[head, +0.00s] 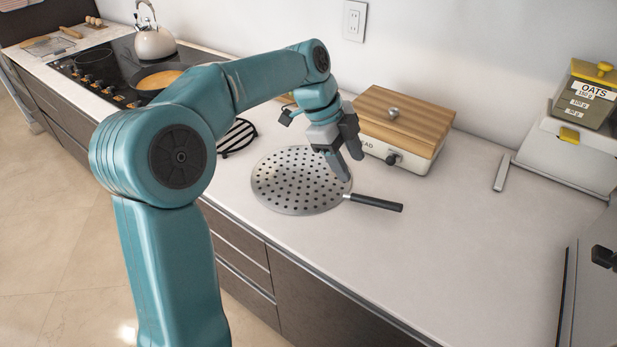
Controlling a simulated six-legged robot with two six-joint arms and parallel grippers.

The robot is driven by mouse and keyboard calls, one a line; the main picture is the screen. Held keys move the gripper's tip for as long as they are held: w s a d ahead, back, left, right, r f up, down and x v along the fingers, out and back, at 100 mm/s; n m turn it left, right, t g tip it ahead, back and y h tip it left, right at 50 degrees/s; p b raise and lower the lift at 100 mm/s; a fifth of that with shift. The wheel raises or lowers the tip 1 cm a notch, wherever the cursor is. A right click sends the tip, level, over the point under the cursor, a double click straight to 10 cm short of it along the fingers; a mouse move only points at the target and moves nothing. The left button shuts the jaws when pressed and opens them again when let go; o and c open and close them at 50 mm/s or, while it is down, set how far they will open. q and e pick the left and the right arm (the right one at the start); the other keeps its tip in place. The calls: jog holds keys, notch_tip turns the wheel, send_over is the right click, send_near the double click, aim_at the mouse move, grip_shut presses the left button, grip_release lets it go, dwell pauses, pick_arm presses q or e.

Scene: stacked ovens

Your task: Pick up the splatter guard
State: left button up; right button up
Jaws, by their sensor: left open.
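The splatter guard (291,184) is a round grey metal disc with many holes and a black handle (374,202) pointing right. It lies flat on the white counter. My left gripper (352,168) is open above the guard's right edge, near where the handle joins the disc. Its fingers point down and hold nothing. They hide a small part of the disc's right side. I cannot tell the exact gap between the fingertips and the guard. My right gripper is not in view.
A bread box (404,122) with a wooden lid stands just behind the gripper. A black striped item (237,137) lies left of the guard. A pan (158,79) and kettle (154,42) are on the stove. Oats container (590,92) stands far right. The counter right of the handle is clear.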

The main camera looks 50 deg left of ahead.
pick_arm(q)
send_over(363, 196)
jog(key=s+a, duration=0.1)
jog(key=a, duration=0.1)
jog(key=f, duration=0.4)
jog(key=shift+s+d+f, duration=0.2)
jog(key=shift+d+f, duration=0.05)
jog(key=shift+f, duration=0.1)
jog(key=shift+d+f, duration=0.15)
jog(key=shift+f, duration=0.25)
jog(key=x, duration=0.4)
jog(key=shift+f, duration=0.4)
jog(key=shift+w, duration=0.1)
grip_shut()
